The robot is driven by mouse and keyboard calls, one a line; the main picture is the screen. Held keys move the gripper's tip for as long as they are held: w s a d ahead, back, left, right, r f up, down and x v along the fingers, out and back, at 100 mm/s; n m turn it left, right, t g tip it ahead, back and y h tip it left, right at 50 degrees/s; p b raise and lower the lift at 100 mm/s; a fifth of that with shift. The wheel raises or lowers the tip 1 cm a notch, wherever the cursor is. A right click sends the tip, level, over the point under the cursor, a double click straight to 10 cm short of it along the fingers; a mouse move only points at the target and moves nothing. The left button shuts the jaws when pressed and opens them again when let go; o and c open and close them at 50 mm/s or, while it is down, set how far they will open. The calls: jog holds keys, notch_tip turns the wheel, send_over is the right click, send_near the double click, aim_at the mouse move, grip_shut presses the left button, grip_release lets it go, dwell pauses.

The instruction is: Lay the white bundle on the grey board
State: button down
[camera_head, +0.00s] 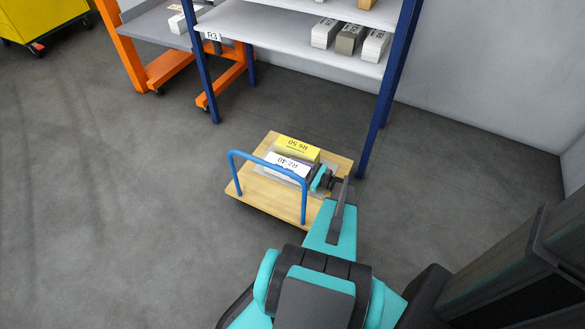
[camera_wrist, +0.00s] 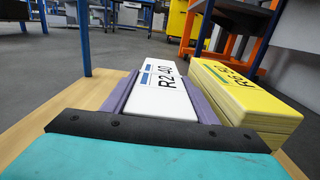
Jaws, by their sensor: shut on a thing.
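The white bundle (camera_head: 288,165), marked R2-40, lies flat and low over the trolley. It also shows in the wrist view (camera_wrist: 160,90). My gripper (camera_head: 318,178) is at its right end, shut on it, with a finger along each long side in the wrist view. The grey board (camera_head: 262,169) lies on the wooden trolley deck, mostly covered, with a thin edge showing around the bundles. The white bundle is over the board; I cannot tell whether its underside touches it. A yellow bundle (camera_head: 298,147), marked R6-50, lies right beside it, roughly parallel.
The wooden trolley (camera_head: 250,187) has a blue handle rail (camera_head: 268,161) at its left front side. A blue-post shelf (camera_head: 285,32) with several bundles stands behind. An orange-framed cart (camera_head: 150,72) is at the upper left. The floor left of the trolley is clear.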

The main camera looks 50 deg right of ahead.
jog(key=c, duration=0.6)
grip_release()
jog(key=shift+c, duration=0.2)
jog(key=shift+f, duration=0.15)
jog(key=shift+p+v, duration=0.95)
jog(key=shift+v, duration=5.9)
